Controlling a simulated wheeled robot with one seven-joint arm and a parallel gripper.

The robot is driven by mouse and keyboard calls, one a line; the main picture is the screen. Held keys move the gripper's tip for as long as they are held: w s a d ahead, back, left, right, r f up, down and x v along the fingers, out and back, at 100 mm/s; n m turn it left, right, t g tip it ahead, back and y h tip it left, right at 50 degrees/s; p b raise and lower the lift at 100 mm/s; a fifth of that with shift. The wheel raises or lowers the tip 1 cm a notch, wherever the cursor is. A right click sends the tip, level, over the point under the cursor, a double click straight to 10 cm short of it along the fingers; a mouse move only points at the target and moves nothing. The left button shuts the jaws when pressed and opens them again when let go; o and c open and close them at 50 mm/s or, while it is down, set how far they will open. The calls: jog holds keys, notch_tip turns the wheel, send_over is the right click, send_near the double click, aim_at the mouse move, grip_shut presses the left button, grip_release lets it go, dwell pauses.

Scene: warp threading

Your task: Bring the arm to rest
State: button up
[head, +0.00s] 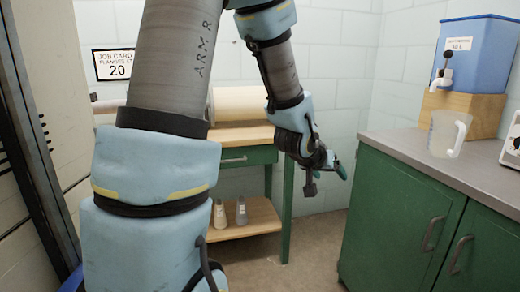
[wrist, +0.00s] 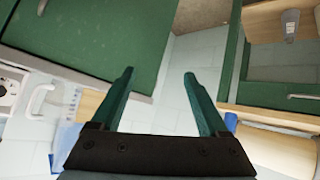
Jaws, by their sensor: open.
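My arm (head: 170,70) rises close to the camera in the head view, bends over at the top, and its forearm hangs down at the centre right. My gripper (head: 340,170) is at its lower end, in the air between the green bench and the green cabinet. In the wrist view, my gripper (wrist: 158,75) has its two green fingers apart, with nothing between them. It touches nothing that I can see.
The wooden-topped green bench (head: 262,157) stands behind, with two small bottles (head: 241,211) on its lower shelf. The green cabinet (head: 400,215) at right carries a clear jug (head: 446,133) and a blue water container (head: 478,50) on a wooden block. Floor shows between them.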

jog(key=s+a+f+n+g+y, duration=0.15)
jog(key=s+a, duration=0.25)
jog(key=a, duration=0.4)
jog(key=s+a+f+n+g+y, duration=0.1)
jog(key=s+a+g+y, duration=0.15)
jog(key=a, duration=0.55)
jog(key=s+a+f+n+g+y, duration=0.2)
jog(key=s+a, duration=0.2)
jog(key=a, duration=0.4)
notch_tip(320, 180, up, 16)
jog(key=s+p, duration=0.1)
jog(key=p, duration=1.4)
jog(key=shift+a+p, duration=0.35)
jog(key=shift+a, duration=0.05)
